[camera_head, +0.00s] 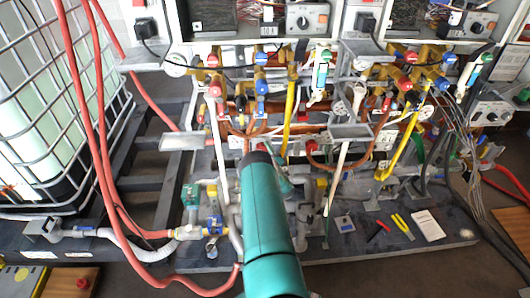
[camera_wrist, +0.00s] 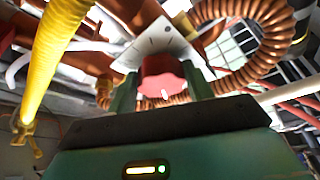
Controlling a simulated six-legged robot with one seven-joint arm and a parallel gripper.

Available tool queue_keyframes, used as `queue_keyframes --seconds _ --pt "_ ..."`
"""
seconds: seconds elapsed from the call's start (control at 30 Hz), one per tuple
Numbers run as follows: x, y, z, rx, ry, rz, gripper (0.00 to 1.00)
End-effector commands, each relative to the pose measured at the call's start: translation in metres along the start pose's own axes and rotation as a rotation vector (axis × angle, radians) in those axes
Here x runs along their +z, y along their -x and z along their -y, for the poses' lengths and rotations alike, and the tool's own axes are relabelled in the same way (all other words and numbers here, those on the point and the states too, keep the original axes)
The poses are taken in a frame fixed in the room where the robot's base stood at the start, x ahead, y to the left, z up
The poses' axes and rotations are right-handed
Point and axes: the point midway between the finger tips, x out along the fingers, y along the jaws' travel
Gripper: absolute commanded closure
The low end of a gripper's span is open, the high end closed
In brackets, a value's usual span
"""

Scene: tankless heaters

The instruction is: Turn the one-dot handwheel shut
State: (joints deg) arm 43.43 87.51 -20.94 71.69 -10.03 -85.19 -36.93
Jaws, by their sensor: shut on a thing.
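A red handwheel (camera_wrist: 163,90) with a small white mark on its face sits in the middle of the wrist view. My gripper (camera_wrist: 160,78) has one dark green finger on each side of it and is shut on it. Behind the wheel is a pale plate (camera_wrist: 150,45) with a small dark dot near its top; other marks on it are too small to read. In the head view my teal arm reaches up to the pipework and hides the gripped wheel and the fingers.
A coiled copper pipe (camera_wrist: 265,30) curves close on the right, and a yellow pipe (camera_wrist: 55,50) stands on the left. Several red and blue valve knobs (camera_head: 262,88) line the pipes above. Red hoses (camera_head: 90,120) hang left, by a caged tank (camera_head: 50,100).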

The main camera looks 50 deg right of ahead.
Motion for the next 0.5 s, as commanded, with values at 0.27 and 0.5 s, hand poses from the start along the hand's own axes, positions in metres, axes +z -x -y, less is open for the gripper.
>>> queue_keyframes --seconds 0.27,0.5 --pt "-0.0009 -0.0003 0.0033 0.102 -0.243 -0.001 0.71" --pt "-0.0022 -0.0007 0.0061 0.189 -0.454 -0.003 0.71"
